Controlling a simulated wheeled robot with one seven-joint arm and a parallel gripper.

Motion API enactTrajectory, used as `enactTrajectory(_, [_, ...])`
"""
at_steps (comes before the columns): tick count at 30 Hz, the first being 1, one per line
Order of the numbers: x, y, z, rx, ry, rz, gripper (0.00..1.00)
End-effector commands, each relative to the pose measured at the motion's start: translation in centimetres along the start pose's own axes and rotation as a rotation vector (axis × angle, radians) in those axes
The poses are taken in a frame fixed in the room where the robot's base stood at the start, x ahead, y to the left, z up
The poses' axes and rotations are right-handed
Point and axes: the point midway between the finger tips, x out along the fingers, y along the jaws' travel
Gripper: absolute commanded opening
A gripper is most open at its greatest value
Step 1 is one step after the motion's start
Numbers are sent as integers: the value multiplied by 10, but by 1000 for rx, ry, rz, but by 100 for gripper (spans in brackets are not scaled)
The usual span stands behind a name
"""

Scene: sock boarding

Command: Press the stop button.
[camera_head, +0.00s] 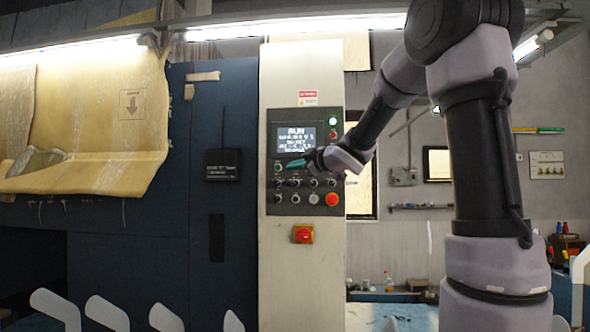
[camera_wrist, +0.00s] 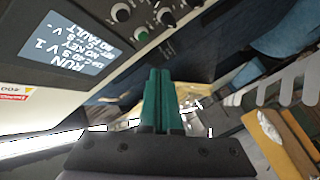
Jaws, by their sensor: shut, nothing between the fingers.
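The control panel (camera_head: 271,190) is on a pale upright column. Its screen (camera_head: 294,138) reads RUN; the screen also shows rotated in the wrist view (camera_wrist: 66,48). A large round red button (camera_head: 332,199) sits at the panel's lower right, uncovered. A red switch on a yellow base (camera_head: 303,234) is on the column below the panel. I cannot read which one is labelled stop. My gripper (camera_head: 288,165) is in front of the panel just below the screen, its teal fingers pointing left. In the wrist view the fingers (camera_wrist: 160,75) are shut and empty; no contact shows.
Several knobs (camera_head: 295,182) line the panel's lower half. A green button (camera_wrist: 140,38) lies near the fingertips in the wrist view. A dark blue cabinet (camera_head: 225,240) stands left of the column. Pale paddle-shaped forms (camera_head: 107,312) stand along the bottom left. My arm fills the right side.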

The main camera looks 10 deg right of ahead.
Motion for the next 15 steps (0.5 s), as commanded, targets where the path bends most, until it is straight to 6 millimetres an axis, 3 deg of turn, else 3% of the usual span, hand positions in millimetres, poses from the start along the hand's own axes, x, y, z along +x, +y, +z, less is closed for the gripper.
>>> enactTrajectory(7, [6, 4, 5, 1, -2, 1, 0])
enactTrajectory(15, [30, 23, 24, 1, -3, 2, 0])
